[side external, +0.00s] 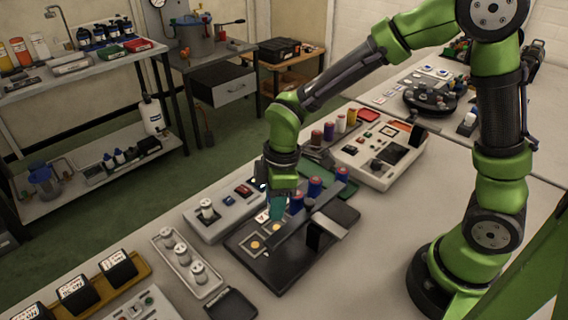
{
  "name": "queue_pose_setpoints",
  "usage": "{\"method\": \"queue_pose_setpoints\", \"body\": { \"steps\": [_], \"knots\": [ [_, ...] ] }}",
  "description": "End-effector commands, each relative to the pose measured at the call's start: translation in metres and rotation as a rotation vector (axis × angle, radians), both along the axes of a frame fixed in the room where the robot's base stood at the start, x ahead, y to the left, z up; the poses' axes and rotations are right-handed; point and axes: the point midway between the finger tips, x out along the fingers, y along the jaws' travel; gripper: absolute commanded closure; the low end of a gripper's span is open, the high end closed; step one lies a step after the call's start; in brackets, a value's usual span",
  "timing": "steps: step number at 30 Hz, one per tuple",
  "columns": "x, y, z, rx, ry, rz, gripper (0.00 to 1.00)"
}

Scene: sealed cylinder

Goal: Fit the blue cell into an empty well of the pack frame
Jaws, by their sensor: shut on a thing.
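The pack frame (272,270) is a dark plate on the bench, with pale square wells and round yellowish contacts showing at its left part. My gripper (277,203) points down over the frame. It is shut on the blue cell (277,211), which looks teal and upright. I cannot tell whether the cell's lower end is in a well or just above one.
A black upright block (322,235) stands at the frame's right side. A grey tray (207,225) with a white knob lies behind left, and a narrow white tray (187,263) with white pegs at left. A pale console (378,155) with coloured cylinders stands behind.

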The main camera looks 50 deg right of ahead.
Motion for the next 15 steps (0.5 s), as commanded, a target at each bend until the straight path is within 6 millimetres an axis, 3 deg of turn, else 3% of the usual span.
{"method": "queue_pose_setpoints", "body": {
  "steps": [9, 15],
  "knots": [
    [0.000, 0.000, -0.038, 0.001, 0.001, -0.001, 0.97],
    [0.000, 0.000, -0.040, 0.000, -0.001, -0.002, 0.97]
  ]
}}
